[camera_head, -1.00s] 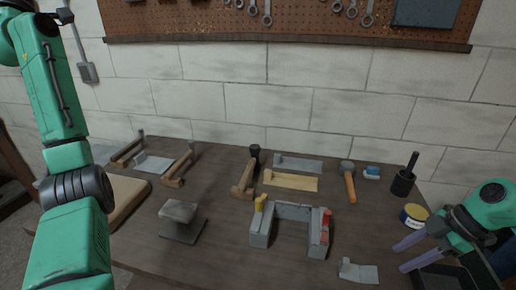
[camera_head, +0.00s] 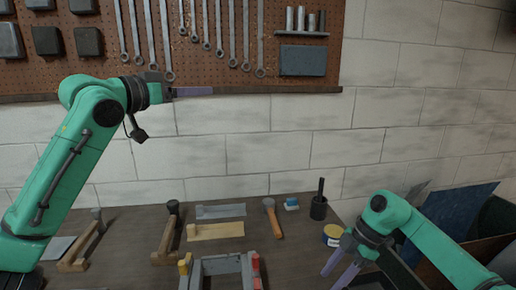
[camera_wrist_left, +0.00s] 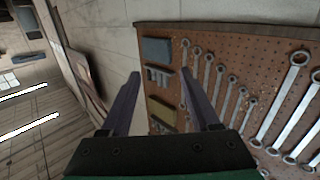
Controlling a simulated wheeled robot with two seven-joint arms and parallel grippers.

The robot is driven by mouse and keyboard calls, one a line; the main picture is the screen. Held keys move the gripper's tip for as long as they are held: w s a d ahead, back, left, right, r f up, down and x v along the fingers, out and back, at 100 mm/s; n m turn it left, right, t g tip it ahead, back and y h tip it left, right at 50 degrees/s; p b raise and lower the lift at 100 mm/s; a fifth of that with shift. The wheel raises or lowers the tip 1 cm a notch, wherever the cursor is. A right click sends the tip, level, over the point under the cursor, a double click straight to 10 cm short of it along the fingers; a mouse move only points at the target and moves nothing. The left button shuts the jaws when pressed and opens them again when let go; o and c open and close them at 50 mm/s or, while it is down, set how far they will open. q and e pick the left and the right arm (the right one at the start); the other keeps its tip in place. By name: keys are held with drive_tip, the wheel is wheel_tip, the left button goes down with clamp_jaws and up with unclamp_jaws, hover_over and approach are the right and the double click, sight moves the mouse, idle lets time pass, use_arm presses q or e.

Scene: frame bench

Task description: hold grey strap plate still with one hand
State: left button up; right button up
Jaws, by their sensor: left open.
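A flat grey plate (camera_head: 222,210) lies at the back of the bench in the head view, behind a tan wooden strip (camera_head: 218,231). Another grey plate (camera_head: 58,249) lies at the far left, partly hidden by my left arm. I cannot tell which one is the strap plate. My left gripper (camera_head: 208,91) is raised high in front of the wall, far above both plates. It is open and empty in the left wrist view (camera_wrist_left: 161,95). My right gripper (camera_head: 338,271) is low at the bench's right side, its two fingers apart and empty, away from the plates.
A grey fixture with yellow and red clamps (camera_head: 219,268) stands at the front middle. Hammers, including an orange-handled one (camera_head: 274,220), a yellow tin (camera_head: 333,235) and a black pot (camera_head: 318,207) stand around. A pegboard of wrenches (camera_head: 225,45) hangs behind.

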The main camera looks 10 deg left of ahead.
use_arm(q)
drive_tip(key=d+f+m+g, duration=0.25)
drive_tip(key=d+f, duration=0.25)
drive_tip(key=f, duration=0.4)
drive_tip(key=d+f+m+g, duration=0.2)
drive_tip(key=d+f+g, duration=0.2)
drive_tip(key=d+f, duration=0.3)
drive_tip(key=s+d+f+m+g+y, duration=0.2)
drive_tip(key=s+d+f+m+g, duration=0.15)
drive_tip(key=s+f, duration=0.45)
drive_tip(key=s+d+f+m+g+y, duration=0.25)
drive_tip(key=s+f+g, duration=0.25)
drive_tip(key=f, duration=0.7)
drive_tip(key=shift+h, duration=0.45)
drive_tip(key=x, duration=1.4)
drive_tip(key=shift+w+d+f, duration=0.2)
drive_tip(key=shift+w+f, duration=0.05)
drive_tip(key=shift+w, duration=0.15)
clamp_jaws()
